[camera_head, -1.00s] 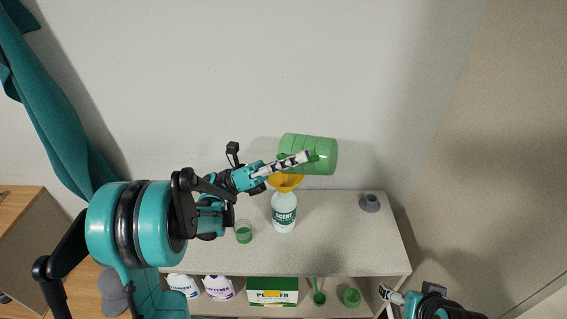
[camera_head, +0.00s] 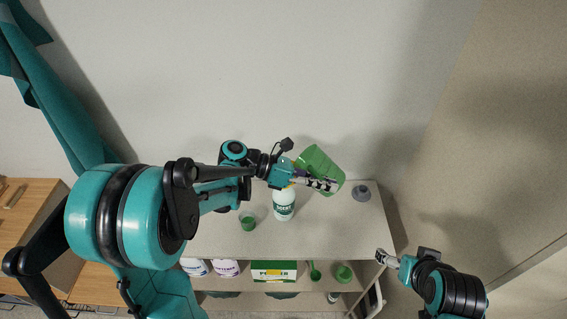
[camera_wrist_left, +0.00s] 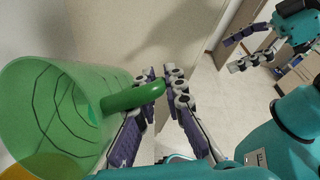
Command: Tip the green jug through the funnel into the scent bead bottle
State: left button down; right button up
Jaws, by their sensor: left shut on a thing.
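The green jug (camera_head: 321,165) is in the air above the back of the shelf top, tilted. My left gripper (camera_head: 326,185) is shut on its handle; in the left wrist view the handle (camera_wrist_left: 133,97) sits between the fingers and the wide mouth shows. I cannot make out any contents. The white scent bead bottle (camera_head: 284,205) stands upright on the shelf top, left of the jug and partly behind my arm. The funnel is mostly hidden in the head view; a yellow-orange part of it (camera_wrist_left: 35,168) shows below the jug's mouth. My right gripper (camera_head: 384,258) is empty, its fingers apart.
A green cup (camera_head: 248,224) stands left of the bottle and a grey object (camera_head: 361,193) at the right end of the top. The lower shelf holds white containers, a green box (camera_head: 274,271), a green scoop and a green bowl. The wall is close behind.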

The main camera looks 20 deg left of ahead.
pick_arm(q)
jog(key=shift+s+d+f+y+p, duration=0.15)
jog(key=shift+d+y+p, duration=0.15)
jog(key=shift+y, duration=0.2)
jog(key=shift+w+d+f+y+p, duration=0.1)
jog(key=shift+d+y+p, duration=0.05)
jog(key=shift+y+p, duration=0.3)
jog(key=d+f+y, duration=0.3)
jog(key=f+y, duration=0.6)
jog(key=shift+s+d+f+b, duration=0.2)
jog(key=shift+s+d+b, duration=0.15)
jog(key=shift+d, duration=0.05)
pick_arm(e)
jog(key=shift+a+r, duration=0.2)
jog(key=shift+r, duration=0.65)
pick_arm(q)
jog(key=shift+s+f, duration=0.1)
pick_arm(e)
jog(key=shift+s, duration=0.1)
